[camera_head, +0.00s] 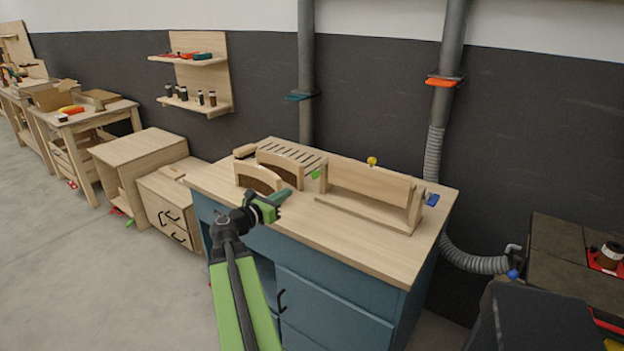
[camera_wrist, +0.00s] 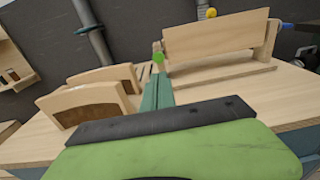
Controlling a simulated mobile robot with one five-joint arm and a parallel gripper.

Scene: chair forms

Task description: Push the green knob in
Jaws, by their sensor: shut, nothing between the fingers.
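The green knob (camera_head: 316,174) sits at the left end of a wooden fixture with an upright board (camera_head: 368,186) on the bench top. In the wrist view the green knob (camera_wrist: 158,57) shows just beyond the tip of my gripper, left of the board (camera_wrist: 215,38). My gripper (camera_head: 285,194) is shut and empty, above the bench near its front edge, to the lower left of the knob. In the wrist view its green fingers (camera_wrist: 157,92) point toward the knob. A gap shows between the fingertips and the knob in the head view.
Two curved wooden forms (camera_head: 279,168) (camera_head: 258,178) stand left of the knob, close to my gripper. A yellow knob (camera_head: 372,161) is on the board's top and a blue one (camera_head: 431,199) at its right end. The bench top's front right (camera_head: 385,258) is clear.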

